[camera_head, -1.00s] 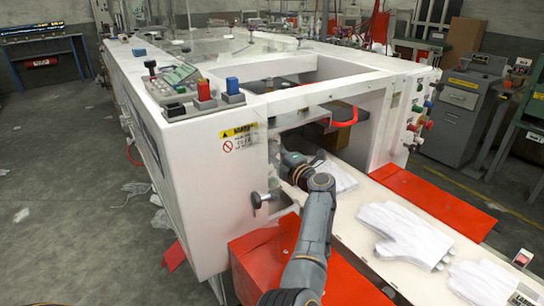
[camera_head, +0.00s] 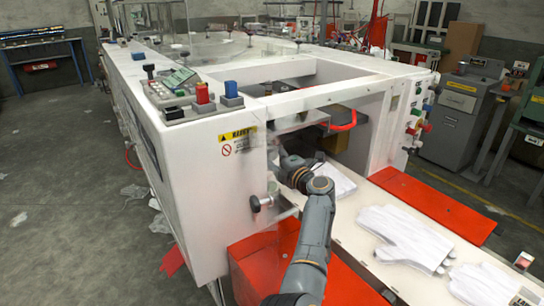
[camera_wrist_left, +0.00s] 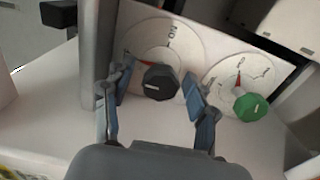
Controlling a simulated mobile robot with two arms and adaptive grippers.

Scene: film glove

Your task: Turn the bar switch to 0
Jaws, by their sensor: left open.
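Which knob is the bar switch I cannot tell for sure. A green knob (camera_wrist_left: 251,107) sits on a second dial (camera_wrist_left: 240,72) to its right. My left gripper (camera_wrist_left: 158,86) is open, its two fingers on either side of the black knob; whether they touch it is unclear. In the head view my left arm reaches into the machine's front opening, and the dials are hidden there. My right gripper is not seen.
The white machine (camera_head: 190,190) frames the opening. A T-shaped handle (camera_head: 262,202) juts from its front post near my arm. Another small black knob (camera_wrist_left: 60,13) shows at upper left.

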